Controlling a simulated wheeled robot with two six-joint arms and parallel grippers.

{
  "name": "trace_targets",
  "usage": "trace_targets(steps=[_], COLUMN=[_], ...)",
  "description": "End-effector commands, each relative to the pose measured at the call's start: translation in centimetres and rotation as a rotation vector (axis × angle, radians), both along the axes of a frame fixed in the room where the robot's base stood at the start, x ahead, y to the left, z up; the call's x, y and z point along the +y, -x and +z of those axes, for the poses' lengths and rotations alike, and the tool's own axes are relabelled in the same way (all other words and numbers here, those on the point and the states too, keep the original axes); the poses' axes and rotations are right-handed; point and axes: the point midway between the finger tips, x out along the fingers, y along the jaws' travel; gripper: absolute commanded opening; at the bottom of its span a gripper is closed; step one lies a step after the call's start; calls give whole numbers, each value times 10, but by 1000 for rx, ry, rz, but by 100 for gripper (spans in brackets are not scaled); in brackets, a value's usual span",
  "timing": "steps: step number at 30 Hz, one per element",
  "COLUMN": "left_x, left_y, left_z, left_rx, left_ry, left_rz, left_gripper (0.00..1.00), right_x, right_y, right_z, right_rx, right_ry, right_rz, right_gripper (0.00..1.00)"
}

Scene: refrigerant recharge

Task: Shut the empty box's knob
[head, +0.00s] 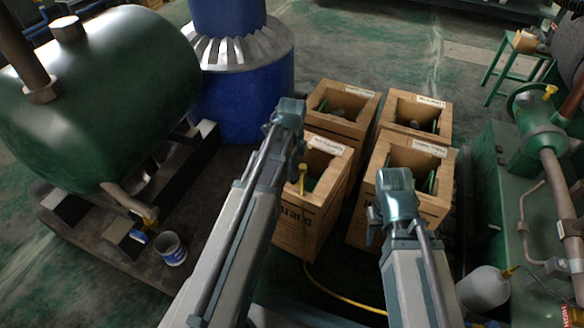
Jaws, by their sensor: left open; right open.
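Several open-topped wooden boxes stand in two rows on the floor, each with a white label too small to read. I cannot tell which one is the empty box. The front left box (297,225) holds something green and has a yellow fitting (302,172) near its left side, partly behind my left arm. The front right box (434,209), back left box (352,128) and back right box (434,134) hold dark cylinder tops. My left gripper (286,112) is open and empty, above the boxes' left side. My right gripper (391,200) is open and empty, in front of the front right box.
A large green tank (110,100) and a blue drum (240,90) stand at the left. A yellow hose (335,292) runs below the front left box. Green machinery (500,190) and a grey bottle (484,287) are at the right.

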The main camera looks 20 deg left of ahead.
Motion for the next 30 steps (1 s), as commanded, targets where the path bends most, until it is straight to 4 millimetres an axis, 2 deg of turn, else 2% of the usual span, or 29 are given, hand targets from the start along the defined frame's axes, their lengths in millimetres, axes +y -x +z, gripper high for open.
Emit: trace_targets(steps=[1,18,24,30], left_x=[0,0,0,0], left_y=[0,0,0,0], left_z=[14,100,113,112], left_rx=[0,0,0,0], left_ry=[0,0,0,0], left_rz=[0,-1,-1,-1], left_gripper=[62,62,62,62], right_x=[0,-2,-2,-2], right_y=[0,0,1,1], right_z=[14,100,113,113], right_rx=[0,1,2,2], right_ry=[0,8,7,7], right_rz=[1,-6,-9,-9], right_gripper=[50,50,50,50])
